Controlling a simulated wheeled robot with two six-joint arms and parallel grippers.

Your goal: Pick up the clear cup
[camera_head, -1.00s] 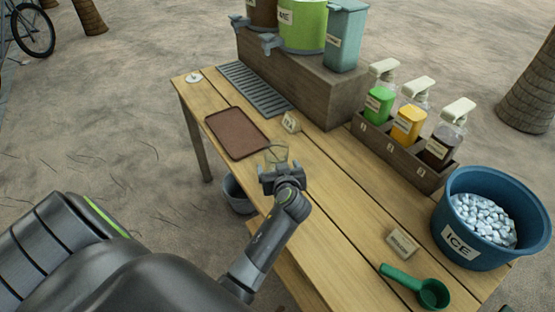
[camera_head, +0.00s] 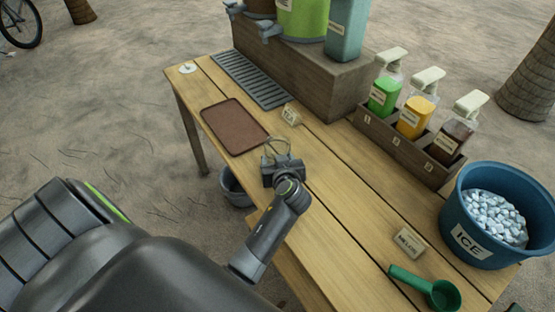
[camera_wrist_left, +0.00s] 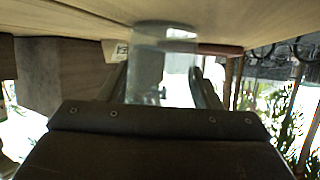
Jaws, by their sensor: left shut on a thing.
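The clear cup (camera_head: 275,146) is at the table's front edge side, just right of the brown tray, faint and partly hidden by the gripper. My left gripper (camera_head: 281,155) is shut on the cup. In the left wrist view the transparent cup (camera_wrist_left: 162,70) sits between the two dark fingers of the gripper (camera_wrist_left: 160,90). I cannot tell whether the cup's base touches the table. My right gripper is not in view.
The brown tray (camera_head: 234,125) lies beside the cup. Behind are a drip grate (camera_head: 252,80), a small sign (camera_head: 291,115) and a bottle rack (camera_head: 410,150). An ice bucket (camera_head: 489,230), a label block (camera_head: 410,243) and a green scoop (camera_head: 440,294) are at right. The middle planks are clear.

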